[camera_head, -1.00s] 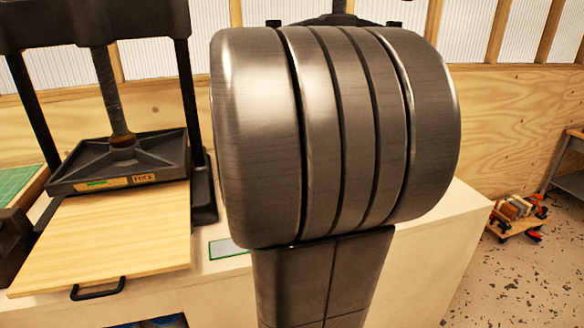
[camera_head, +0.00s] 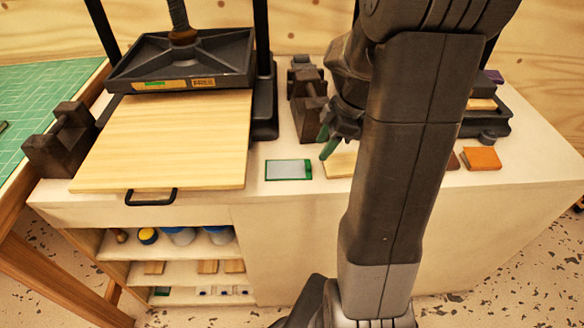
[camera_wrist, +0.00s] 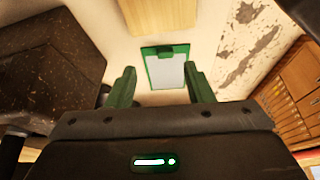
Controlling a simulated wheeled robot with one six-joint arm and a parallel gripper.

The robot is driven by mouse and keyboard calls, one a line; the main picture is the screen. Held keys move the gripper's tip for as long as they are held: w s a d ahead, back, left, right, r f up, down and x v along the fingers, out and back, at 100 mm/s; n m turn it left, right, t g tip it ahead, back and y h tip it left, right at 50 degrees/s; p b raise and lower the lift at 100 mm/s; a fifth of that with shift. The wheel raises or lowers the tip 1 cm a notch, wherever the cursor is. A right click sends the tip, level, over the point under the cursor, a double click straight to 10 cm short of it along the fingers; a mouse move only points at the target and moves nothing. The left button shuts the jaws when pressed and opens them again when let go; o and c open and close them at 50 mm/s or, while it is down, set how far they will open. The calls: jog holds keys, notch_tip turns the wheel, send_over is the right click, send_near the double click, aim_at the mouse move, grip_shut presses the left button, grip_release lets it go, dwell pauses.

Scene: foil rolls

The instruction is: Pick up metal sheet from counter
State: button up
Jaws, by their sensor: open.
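A flat grey metal sheet with a green border (camera_head: 289,170) lies on the pale counter (camera_head: 300,205), just right of the press board. In the wrist view the sheet (camera_wrist: 166,72) shows upright in the picture, framed between my fingertips and beyond them. My gripper (camera_head: 328,143) has green fingers, in the head view to the right of the sheet and a little farther back. It also shows in the wrist view (camera_wrist: 160,82), open with nothing between its fingers. My arm hides part of the counter behind it.
A black press with a wooden board (camera_head: 165,140) stands to the left. Dark weights stand left of the board (camera_head: 60,145) and behind my gripper (camera_head: 308,100). An orange block (camera_head: 481,158) lies at the right. Counter is clear in front of the sheet.

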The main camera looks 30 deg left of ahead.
aim_at(311, 166)
jog(key=x, duration=0.4)
jog(key=shift+s+d+f+p, duration=0.1)
jog(key=shift+s+f+p, duration=0.2)
jog(key=shift+s+p, duration=0.15)
jog(key=shift+s+f, duration=0.1)
jog(key=shift+f, duration=0.45)
grip_shut()
